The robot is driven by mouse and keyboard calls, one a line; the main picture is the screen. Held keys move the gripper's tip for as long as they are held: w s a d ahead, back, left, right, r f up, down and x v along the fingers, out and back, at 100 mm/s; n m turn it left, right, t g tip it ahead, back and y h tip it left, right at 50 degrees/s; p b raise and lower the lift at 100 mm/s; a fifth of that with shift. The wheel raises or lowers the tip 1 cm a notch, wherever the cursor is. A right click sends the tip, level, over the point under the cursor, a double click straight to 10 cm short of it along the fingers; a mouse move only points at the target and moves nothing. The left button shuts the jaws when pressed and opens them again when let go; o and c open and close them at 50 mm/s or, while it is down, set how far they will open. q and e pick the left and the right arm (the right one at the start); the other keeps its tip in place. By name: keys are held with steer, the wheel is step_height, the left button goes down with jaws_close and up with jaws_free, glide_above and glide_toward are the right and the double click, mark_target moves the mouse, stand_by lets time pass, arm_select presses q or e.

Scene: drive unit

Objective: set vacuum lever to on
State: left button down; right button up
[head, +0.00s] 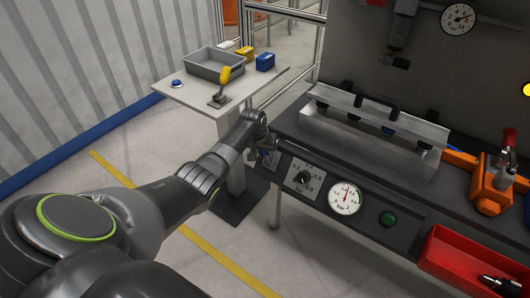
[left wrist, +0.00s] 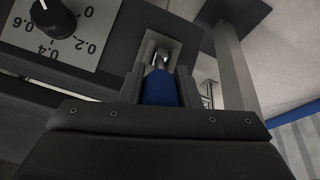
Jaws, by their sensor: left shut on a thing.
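The vacuum lever shows in the left wrist view as a blue handle (left wrist: 160,88) on a metal stem, set in a pale plate on the panel front. My left gripper (left wrist: 160,92) is shut on this blue handle, with one finger on each side of it. In the head view my left gripper (head: 262,150) is at the left end of the bench's front panel. The lever is mostly hidden there by the gripper, so its setting cannot be read. My right gripper is not in view.
Right of the gripper on the panel are a black dial knob (head: 303,178), a pressure gauge (head: 345,198) and a green button (head: 387,219). A side table (head: 190,96) with a grey tray (head: 213,66) stands behind. A red bin (head: 465,262) is at lower right.

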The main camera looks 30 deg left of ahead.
arm_select(q)
steer(key=shift+r, duration=0.1)
steer(key=c, duration=1.1)
jaws_free()
steer(key=shift+w, duration=0.15)
steer(key=shift+s+r, duration=0.2)
steer(key=shift+r, duration=0.3)
steer(key=p+v, duration=0.1)
steer(key=v, duration=1.5)
steer(key=shift+s+r, duration=0.1)
